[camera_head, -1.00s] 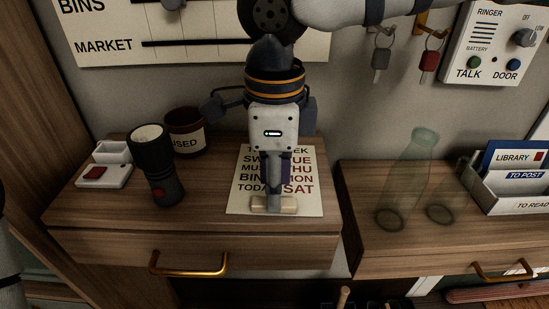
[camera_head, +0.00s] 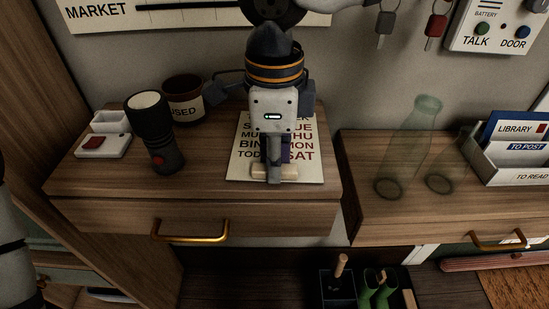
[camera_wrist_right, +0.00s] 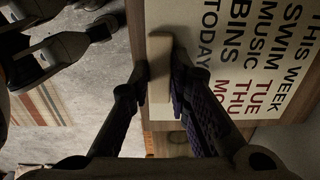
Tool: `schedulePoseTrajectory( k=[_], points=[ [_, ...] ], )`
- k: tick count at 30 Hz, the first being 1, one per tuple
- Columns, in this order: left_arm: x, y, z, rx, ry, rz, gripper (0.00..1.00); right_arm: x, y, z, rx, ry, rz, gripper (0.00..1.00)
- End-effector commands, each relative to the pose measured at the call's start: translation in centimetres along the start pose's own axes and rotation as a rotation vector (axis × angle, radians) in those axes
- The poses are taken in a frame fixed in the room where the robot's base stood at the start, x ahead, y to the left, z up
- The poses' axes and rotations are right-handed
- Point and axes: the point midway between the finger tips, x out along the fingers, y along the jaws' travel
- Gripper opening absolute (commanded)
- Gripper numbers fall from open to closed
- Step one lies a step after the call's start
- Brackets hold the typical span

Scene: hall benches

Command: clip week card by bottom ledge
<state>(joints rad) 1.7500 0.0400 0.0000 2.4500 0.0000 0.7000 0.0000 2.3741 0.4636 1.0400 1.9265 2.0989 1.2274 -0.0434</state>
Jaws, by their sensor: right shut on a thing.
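The week card (camera_head: 306,142) is a cream sheet with black and red lettering on the left wooden top. It also shows in the right wrist view (camera_wrist_right: 232,60). A pale wooden ledge (camera_head: 289,173) runs along its bottom edge. My right gripper (camera_head: 273,176) points down over the card and hides part of its middle. In the right wrist view my right gripper's two dark fingers (camera_wrist_right: 160,76) are shut on the pale ledge (camera_wrist_right: 160,100), one on each side. I cannot tell whether the card is raised off the wood.
A dark flashlight (camera_head: 155,135), a brown pot (camera_head: 184,98) and a white box with a red button (camera_head: 100,143) stand left of the card. A brass-handled drawer (camera_head: 190,232) is below. Right are a clear bottle (camera_head: 410,145), a glass (camera_head: 444,178) and a letter rack (camera_head: 515,173).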

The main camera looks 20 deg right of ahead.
Motion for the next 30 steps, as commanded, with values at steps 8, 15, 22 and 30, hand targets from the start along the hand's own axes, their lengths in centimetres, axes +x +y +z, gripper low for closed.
schedulePoseTrajectory(
  k=[8,15,22,30],
  points=[
    [0.0,0.0,0.0,0.0,0.001,0.0,0.44,-3.0,-0.1,0.0,0.001,-0.002,-0.002,0.0],
    [0.0,0.0,0.0,0.0,0.0,0.0,0.44,-5.5,-0.1,0.0,0.001,-0.003,-0.003,0.0],
    [0.0,0.0,0.0,0.0,0.0,0.0,0.44,-7.5,0.0,0.0,0.001,-0.002,-0.002,0.0],
    [0.0,0.0,0.0,0.0,0.0,0.0,0.44,-7.7,0.0,0.0,0.0,-0.001,0.0,0.0]
  ],
)
